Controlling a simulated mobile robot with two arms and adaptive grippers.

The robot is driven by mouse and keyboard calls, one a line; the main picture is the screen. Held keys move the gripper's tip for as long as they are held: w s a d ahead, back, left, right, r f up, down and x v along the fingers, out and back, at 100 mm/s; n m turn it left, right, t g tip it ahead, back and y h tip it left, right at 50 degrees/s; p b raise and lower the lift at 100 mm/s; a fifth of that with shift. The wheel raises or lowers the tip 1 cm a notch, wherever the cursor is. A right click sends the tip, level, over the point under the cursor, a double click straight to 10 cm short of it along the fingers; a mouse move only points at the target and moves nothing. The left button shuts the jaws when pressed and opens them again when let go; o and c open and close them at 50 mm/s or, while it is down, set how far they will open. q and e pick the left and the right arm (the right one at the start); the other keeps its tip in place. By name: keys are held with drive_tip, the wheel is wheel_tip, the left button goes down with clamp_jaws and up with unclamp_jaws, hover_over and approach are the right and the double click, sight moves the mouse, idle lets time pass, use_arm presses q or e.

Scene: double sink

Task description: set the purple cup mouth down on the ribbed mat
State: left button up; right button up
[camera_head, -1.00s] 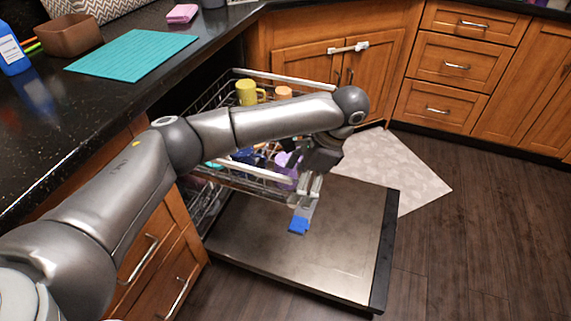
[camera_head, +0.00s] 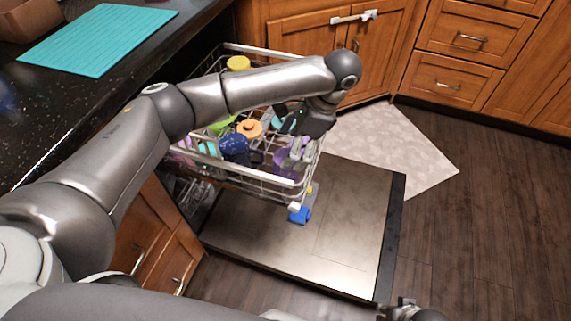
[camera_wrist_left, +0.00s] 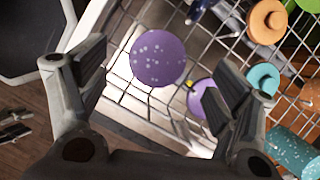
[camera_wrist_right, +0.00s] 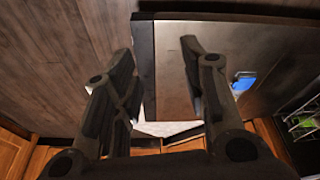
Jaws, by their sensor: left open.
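The purple cup (camera_head: 284,163) is in the pulled-out dishwasher rack, near its right front corner, partly hidden by my left gripper (camera_head: 299,152). In the left wrist view a round, speckled purple face of the cup (camera_wrist_left: 158,57) lies between the fingers of my open left gripper (camera_wrist_left: 158,78), with gaps on both sides. A smaller purple piece shows beside it; I cannot tell if it belongs to the cup. The teal ribbed mat (camera_head: 98,38) lies bare on the dark counter. My right gripper (camera_wrist_right: 157,65) is open and empty.
The wire rack (camera_head: 235,180) holds several other dishes, including a dark blue mug (camera_head: 234,146), an orange item (camera_head: 250,128) and a yellow one (camera_head: 238,63). The open dishwasher door (camera_head: 345,215) lies below. A brown box (camera_head: 20,18) stands left of the mat.

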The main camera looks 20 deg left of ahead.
use_arm(q)
drive_tip(key=b+x, duration=0.1)
drive_tip(key=x, duration=0.2)
drive_tip(key=shift+w, duration=0.1)
drive_tip(key=shift+a+f, duration=0.1)
drive_tip(key=shift+f, duration=0.15)
drive_tip(key=shift+b+x, duration=0.9)
drive_tip(key=shift+x, duration=1.7)
use_arm(e)
drive_tip(key=w+v, duration=0.1)
drive_tip(key=v, duration=0.9)
drive_tip(key=shift+t, duration=0.3)
use_arm(q)
drive_tip(key=shift+d, duration=0.2)
use_arm(e)
drive_tip(key=shift+w+d+r, duration=0.1)
use_arm(q)
drive_tip(key=c, duration=1.1)
